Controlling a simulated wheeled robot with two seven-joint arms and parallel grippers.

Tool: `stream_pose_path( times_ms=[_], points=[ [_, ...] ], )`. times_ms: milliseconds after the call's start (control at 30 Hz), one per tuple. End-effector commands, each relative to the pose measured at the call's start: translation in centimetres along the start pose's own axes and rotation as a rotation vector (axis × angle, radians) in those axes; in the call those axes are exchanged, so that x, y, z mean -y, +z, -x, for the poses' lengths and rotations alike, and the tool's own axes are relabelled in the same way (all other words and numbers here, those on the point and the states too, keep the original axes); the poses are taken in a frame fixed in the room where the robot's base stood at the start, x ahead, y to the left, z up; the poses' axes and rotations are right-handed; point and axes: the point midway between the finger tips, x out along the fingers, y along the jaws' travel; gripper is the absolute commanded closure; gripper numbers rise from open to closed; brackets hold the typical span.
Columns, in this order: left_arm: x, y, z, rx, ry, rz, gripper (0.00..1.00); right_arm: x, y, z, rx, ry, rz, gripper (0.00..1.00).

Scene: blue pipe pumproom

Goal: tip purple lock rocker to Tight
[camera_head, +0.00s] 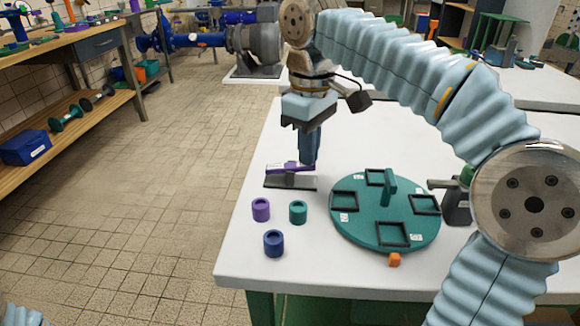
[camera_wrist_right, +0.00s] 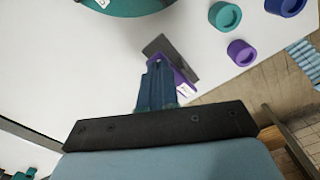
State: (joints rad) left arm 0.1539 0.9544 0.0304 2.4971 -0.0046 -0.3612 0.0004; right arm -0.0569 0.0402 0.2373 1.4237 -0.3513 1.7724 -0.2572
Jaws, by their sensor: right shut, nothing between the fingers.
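The purple lock rocker (camera_head: 283,167) sits on a dark flat base plate (camera_head: 290,183) near the left edge of the white table. My right gripper (camera_head: 308,162) points down at the right part of the rocker, its fingers shut and empty. In the right wrist view the shut fingertips (camera_wrist_right: 158,65) overlap the purple rocker (camera_wrist_right: 183,80); I cannot tell whether they touch it. A small pale label shows on the rocker there, too small to read. The fingers hide part of the rocker. My left gripper is not in view.
A purple cup (camera_head: 261,210), a green cup (camera_head: 298,212) and a blue cup (camera_head: 274,243) stand in front of the rocker. A green round turntable (camera_head: 385,235) with black square frames and an upright handle is to the right.

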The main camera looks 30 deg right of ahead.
Motion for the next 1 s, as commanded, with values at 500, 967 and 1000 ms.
stream_pose_path(
  times_ms=[500,967,1000],
  points=[
    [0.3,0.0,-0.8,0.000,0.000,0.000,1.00,0.0,-0.1,-1.3,-0.001,-0.001,0.001,1.00],
    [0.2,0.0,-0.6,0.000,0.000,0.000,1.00,0.0,-0.1,-1.6,0.001,-0.001,0.001,1.00],
    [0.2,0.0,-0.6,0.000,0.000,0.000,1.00,0.0,-0.1,-1.6,0.001,-0.001,0.001,1.00]
  ],
)
